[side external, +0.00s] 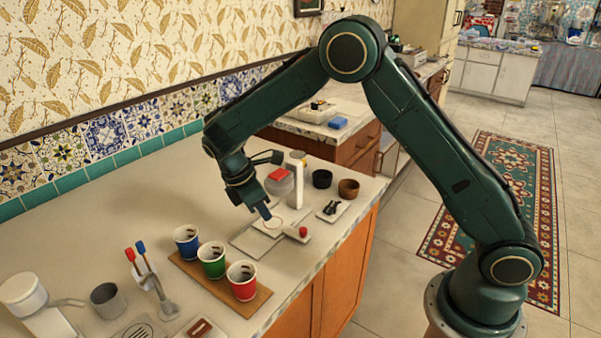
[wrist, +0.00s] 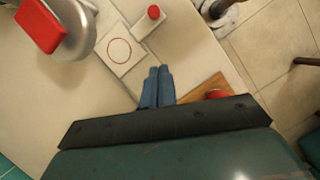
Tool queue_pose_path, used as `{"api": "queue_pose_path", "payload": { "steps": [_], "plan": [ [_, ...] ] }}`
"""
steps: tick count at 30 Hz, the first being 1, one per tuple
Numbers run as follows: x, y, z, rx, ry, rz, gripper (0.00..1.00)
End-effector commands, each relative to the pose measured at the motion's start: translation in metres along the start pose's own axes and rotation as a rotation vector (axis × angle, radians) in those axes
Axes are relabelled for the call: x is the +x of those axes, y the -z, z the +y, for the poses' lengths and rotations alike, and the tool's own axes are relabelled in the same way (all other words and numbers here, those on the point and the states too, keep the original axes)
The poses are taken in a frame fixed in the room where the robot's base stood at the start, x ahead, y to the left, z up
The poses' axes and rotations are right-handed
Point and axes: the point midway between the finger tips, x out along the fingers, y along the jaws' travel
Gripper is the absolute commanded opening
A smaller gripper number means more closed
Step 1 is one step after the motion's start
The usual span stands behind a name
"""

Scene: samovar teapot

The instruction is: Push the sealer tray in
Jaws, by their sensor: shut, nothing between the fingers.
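The sealer (side external: 297,187) is a white column with a rounded grey head and a red top. Its head also shows in the wrist view (wrist: 75,25), at the upper left. The sealer tray (wrist: 121,50) is a pale plate marked with a red ring, lying beside the head, not under it. A red knob (wrist: 153,12) stands on a pale piece at the tray's side; in the side view the knob (side external: 303,231) is right of the ring. My gripper (side external: 265,214) is shut and empty, above the counter close to the tray. Its blue fingers (wrist: 158,72) point toward the ringed plate.
Blue (side external: 186,241), green (side external: 212,259) and red (side external: 242,280) cups stand on a wooden board (side external: 190,268) left of the tray. Dark (side external: 322,179) and brown (side external: 348,188) bowls stand beyond the sealer. The counter's front edge is near the knob.

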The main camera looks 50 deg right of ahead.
Motion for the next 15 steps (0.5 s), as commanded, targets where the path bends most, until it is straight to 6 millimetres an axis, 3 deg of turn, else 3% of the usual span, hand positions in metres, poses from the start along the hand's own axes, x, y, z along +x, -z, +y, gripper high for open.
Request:
{"api": "queue_pose_path", "payload": {
  "steps": [6, 15],
  "plan": [
    [-0.0117, -0.0001, -0.0001, 0.001, 0.000, 0.000, 0.00],
    [-0.0123, -0.0010, -0.0042, -0.035, -0.012, 0.000, 0.00]
  ]
}}
